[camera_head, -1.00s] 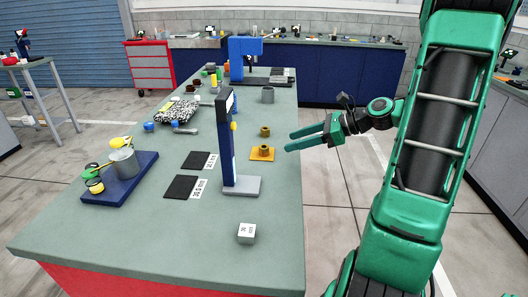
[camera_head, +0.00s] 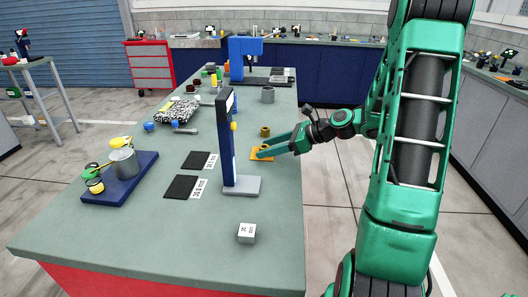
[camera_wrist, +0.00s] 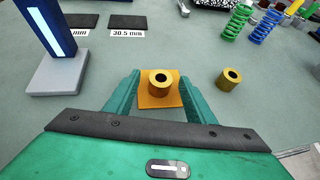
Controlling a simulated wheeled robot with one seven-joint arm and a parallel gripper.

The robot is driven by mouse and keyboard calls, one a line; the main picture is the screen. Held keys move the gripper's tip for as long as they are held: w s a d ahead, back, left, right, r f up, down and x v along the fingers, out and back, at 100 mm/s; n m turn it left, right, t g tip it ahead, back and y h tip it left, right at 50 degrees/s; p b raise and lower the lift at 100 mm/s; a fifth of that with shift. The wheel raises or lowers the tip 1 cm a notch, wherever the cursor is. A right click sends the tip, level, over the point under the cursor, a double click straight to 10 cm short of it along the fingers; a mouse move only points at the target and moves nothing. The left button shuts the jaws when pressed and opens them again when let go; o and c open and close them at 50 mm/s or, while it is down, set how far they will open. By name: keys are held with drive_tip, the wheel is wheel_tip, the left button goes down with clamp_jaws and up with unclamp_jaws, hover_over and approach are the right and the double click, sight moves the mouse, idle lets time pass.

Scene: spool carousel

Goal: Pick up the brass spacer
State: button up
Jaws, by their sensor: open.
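Two brass spacers are on the bench. One brass spacer (camera_wrist: 160,83) stands upright on a small orange pad (camera_wrist: 160,101). The other brass spacer (camera_wrist: 228,79) stands on the bare bench to its right in the wrist view and behind the pad in the head view (camera_head: 265,131). My gripper (camera_wrist: 159,78) is open, with one green finger on each side of the pad's spacer and gaps visible between. In the head view my gripper (camera_head: 264,150) reaches over the pad from the right, partly hiding the pad and its spacer. Finger height relative to the spacer is hard to judge.
A dark blue post (camera_head: 225,140) on a grey base (camera_head: 242,187) stands left of the pad. A grey cylinder (camera_head: 268,95) stands farther back. A white block (camera_head: 246,233) sits near the front; bench around it is clear.

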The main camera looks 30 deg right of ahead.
drive_tip(key=c, duration=1.3)
drive_tip(key=shift+o, duration=0.2)
